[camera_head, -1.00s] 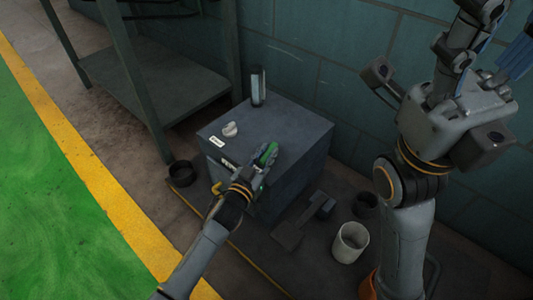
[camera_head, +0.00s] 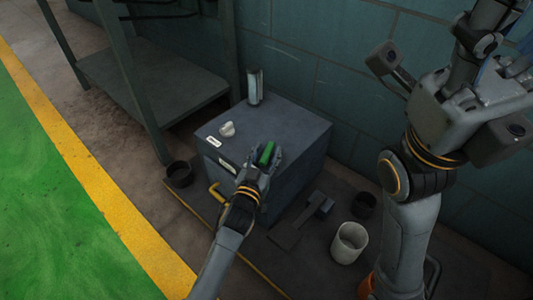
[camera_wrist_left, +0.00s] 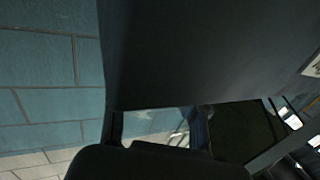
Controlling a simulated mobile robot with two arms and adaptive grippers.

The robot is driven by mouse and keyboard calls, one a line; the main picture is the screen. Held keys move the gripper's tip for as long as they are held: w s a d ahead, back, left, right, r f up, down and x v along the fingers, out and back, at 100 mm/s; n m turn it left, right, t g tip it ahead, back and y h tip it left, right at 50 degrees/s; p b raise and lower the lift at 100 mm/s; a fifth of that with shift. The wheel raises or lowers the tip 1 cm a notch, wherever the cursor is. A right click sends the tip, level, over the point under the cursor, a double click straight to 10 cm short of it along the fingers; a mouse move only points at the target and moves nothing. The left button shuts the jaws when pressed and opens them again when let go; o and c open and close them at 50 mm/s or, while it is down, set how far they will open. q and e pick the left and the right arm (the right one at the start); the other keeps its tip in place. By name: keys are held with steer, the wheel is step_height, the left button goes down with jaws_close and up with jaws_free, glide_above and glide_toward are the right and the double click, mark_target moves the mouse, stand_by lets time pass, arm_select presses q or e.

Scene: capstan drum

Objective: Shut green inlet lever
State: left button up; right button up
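A green lever (camera_head: 266,153) shows at the front top edge of a dark grey box (camera_head: 300,130) in the head view. My left gripper (camera_head: 264,159) is at the lever, with finger parts on either side of it. I cannot tell whether the fingers press on it. The lever's lower part is hidden by the gripper. The left wrist view shows mostly a dark flat surface (camera_wrist_left: 200,50), and no lever is clear there. My right gripper (camera_head: 445,95) is at the upper right, away from the box, with its fingers spread wide and nothing between them.
A yellow handle (camera_head: 217,194) is on the box front, left of my left wrist. A pale lump (camera_head: 227,129) and a grey cylinder (camera_head: 255,87) are on top. A white cup (camera_head: 349,242) and black ring (camera_head: 179,173) are on the floor. A shelf (camera_head: 150,85) stands left.

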arm_select(q)
steer(key=v, duration=1.2)
steer(key=shift+c, duration=0.3)
